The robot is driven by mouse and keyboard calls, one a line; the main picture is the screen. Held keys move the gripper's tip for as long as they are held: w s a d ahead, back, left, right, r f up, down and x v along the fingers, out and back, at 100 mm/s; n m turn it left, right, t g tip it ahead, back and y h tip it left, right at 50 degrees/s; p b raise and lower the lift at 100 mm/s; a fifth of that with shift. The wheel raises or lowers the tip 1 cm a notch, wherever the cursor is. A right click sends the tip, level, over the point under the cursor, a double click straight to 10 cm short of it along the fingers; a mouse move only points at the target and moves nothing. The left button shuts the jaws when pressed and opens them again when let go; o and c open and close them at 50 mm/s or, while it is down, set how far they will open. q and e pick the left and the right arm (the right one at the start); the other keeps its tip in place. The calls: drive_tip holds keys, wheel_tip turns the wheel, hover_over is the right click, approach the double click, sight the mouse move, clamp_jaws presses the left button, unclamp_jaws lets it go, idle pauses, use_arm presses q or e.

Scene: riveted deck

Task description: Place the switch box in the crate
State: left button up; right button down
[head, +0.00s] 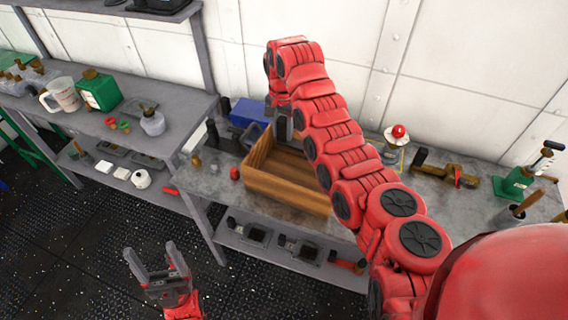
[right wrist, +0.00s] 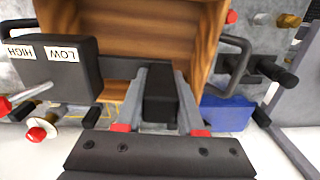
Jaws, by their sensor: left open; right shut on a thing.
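The switch box (right wrist: 55,62) is dark grey, with white HIGH and LOW labels and a red-tipped lever, at the left of the right wrist view. My right gripper (right wrist: 160,100) is shut on a black block that seems joined to the box by a dark bar. In the head view my right gripper (head: 283,125) is at the back edge of the open wooden crate (head: 285,193), and my arm hides most of the box. The crate (right wrist: 140,25) also shows in the right wrist view. My left gripper (head: 155,262) is open and empty above the floor.
The crate stands on a grey bench. A blue box (head: 250,112) and dark items are behind and left of it. A red-topped lamp (head: 398,132), a brass tool (head: 447,170) and a green device (head: 517,183) stand to the right. Shelves (head: 110,120) fill the left.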

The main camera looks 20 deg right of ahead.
wheel_tip(320, 180, down, 10)
drive_tip(key=shift+s+d+f+p, duration=0.1)
drive_tip(key=shift+s+d+p, duration=0.05)
drive_tip(key=shift+p, duration=0.25)
drive_tip(key=shift+f, duration=2.35)
drive_tip(key=c, duration=1)
unclamp_jaws()
drive_tip(key=shift+f, duration=0.1)
drive_tip(key=o, duration=0.5)
